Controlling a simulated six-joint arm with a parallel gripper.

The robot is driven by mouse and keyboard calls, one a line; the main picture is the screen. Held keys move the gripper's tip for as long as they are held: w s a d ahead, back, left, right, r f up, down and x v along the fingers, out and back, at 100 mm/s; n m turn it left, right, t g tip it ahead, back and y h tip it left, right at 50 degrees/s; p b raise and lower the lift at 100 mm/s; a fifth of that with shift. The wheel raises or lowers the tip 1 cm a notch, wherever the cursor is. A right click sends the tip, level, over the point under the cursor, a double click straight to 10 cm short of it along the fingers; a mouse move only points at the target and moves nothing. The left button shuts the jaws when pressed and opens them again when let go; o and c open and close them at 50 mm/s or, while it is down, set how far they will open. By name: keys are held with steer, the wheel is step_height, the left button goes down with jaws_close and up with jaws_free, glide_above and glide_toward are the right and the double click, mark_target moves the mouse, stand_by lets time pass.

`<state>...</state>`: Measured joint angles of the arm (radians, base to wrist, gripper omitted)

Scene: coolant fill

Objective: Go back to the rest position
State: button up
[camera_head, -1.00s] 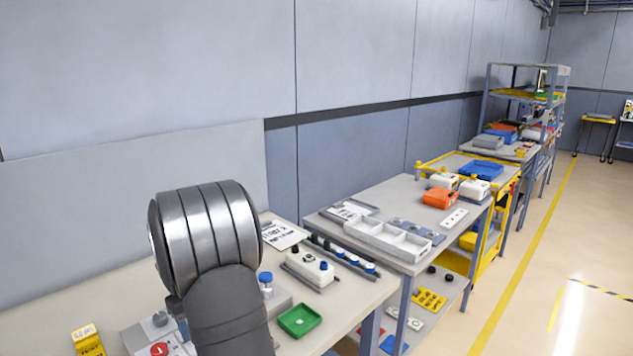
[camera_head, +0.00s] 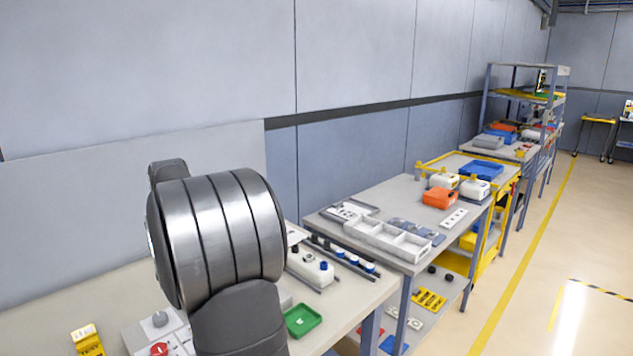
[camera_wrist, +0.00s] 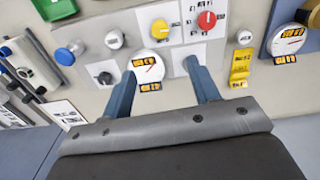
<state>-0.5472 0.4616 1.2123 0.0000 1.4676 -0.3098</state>
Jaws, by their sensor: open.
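My gripper (camera_wrist: 160,85) shows in the wrist view with its two blue-grey fingers spread apart and nothing between them. Beyond the fingers is a light panel with a round gauge (camera_wrist: 149,66), a yellow button (camera_wrist: 160,28), a red knob (camera_wrist: 207,20) and a black knob (camera_wrist: 104,78). In the head view my grey arm fills the lower left and hides the gripper's fingers.
A green tray (camera_head: 302,320) lies near the bench's front edge. A yellow box (camera_head: 87,340) stands at the lower left. A second table holds a white divided tray (camera_head: 388,240) and an orange box (camera_head: 439,198). The floor to the right is clear.

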step_height(320, 180, down, 17)
steer(key=shift+r, duration=0.1)
steer(key=shift+f, duration=0.3)
steer(key=m, duration=0.3)
steer(key=shift+r+m, duration=0.1)
steer(key=shift+m, duration=0.2)
steer(key=m, duration=0.4)
steer(key=shift+m, duration=0.3)
steer(key=m, duration=0.3)
steer(key=shift+m, duration=0.4)
steer(key=shift+a+m, duration=0.1)
steer(key=shift+m, duration=1.6)
